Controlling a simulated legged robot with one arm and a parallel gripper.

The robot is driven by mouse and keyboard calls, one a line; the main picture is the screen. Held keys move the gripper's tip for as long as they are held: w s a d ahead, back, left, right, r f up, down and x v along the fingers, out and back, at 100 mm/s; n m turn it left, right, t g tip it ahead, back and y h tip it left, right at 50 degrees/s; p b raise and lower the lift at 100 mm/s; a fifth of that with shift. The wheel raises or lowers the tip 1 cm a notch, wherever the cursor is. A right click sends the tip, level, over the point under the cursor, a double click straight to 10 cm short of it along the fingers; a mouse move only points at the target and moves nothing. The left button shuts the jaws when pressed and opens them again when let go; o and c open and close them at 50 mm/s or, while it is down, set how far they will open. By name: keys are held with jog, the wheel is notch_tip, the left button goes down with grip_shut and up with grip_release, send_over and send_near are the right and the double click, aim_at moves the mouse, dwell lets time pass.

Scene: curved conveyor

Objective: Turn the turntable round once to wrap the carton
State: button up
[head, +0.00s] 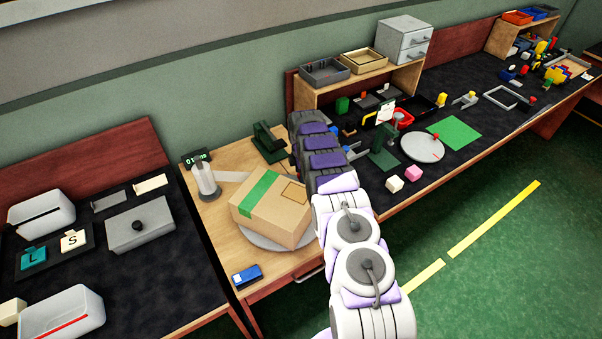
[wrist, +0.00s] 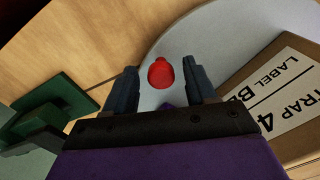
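The carton (head: 272,212), brown with a green band and a label patch, sits on the round grey turntable (head: 262,242) on a wooden bench. A roll on a post (head: 206,180) stands left of it, with a pale strip reaching toward the carton. In the wrist view, a red knob (wrist: 161,73) is at the turntable's rim (wrist: 205,38), between the two dark fingers of my gripper (wrist: 163,85). The fingers are apart, with a gap on each side of the knob. The labelled carton (wrist: 285,95) is at right. In the head view my arm hides the fingertips and knob.
A dark green stand (head: 268,142) is behind the carton; a green part (wrist: 45,110) shows left of my gripper. A blue device (head: 247,275) lies on the front left of the bench. A small display (head: 195,159) is at the back left. My arm covers the right side.

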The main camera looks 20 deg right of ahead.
notch_tip(320, 180, up, 17)
jog(key=p, duration=0.2)
jog(key=shift+r+p, duration=0.15)
jog(key=shift+p, duration=0.2)
dwell(0.6)
